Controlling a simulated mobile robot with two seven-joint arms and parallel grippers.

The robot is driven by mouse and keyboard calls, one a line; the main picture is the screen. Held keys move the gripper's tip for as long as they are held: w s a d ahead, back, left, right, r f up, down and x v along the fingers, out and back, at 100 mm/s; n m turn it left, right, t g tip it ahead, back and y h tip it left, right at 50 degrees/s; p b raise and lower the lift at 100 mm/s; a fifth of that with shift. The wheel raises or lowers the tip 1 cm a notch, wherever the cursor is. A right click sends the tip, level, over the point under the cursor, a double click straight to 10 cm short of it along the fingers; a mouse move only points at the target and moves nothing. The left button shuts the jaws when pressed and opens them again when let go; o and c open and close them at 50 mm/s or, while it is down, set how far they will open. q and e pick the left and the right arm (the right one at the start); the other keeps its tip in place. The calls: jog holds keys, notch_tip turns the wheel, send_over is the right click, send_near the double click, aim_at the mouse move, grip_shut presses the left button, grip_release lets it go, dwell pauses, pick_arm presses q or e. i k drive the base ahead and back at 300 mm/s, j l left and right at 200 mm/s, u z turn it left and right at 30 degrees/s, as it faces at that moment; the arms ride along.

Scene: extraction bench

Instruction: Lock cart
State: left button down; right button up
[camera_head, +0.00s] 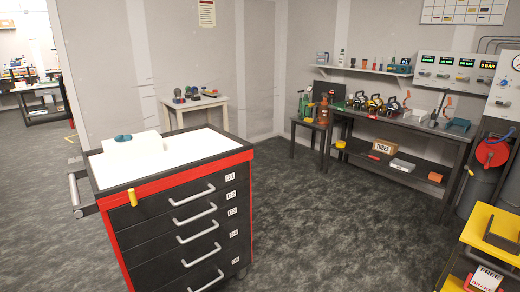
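The cart (250,210) stands at the left front, black with red trim and a white top (195,148). Several drawers with grey bar handles sit on its front, and their labels start with D1 (230,177). The drawers look shut. A small yellow tab (132,197) sits upright at the upper left of the front, by the red edge. I cannot tell its lock state. A grey push handle (78,190) sticks out on the left side. The cart's lower part is cut off by the frame. Neither of my grippers is in view.
A white box (147,143) with a teal item lies on the cart top. A workbench (400,130) with tools stands at the back right, a small table (196,103) at the back wall. A yellow shelf cart (485,230) is at the right. Grey floor between is clear.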

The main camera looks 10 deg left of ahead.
aim_at(132, 196)
jog(key=k+u, duration=0.1)
jog(key=u, duration=1.1)
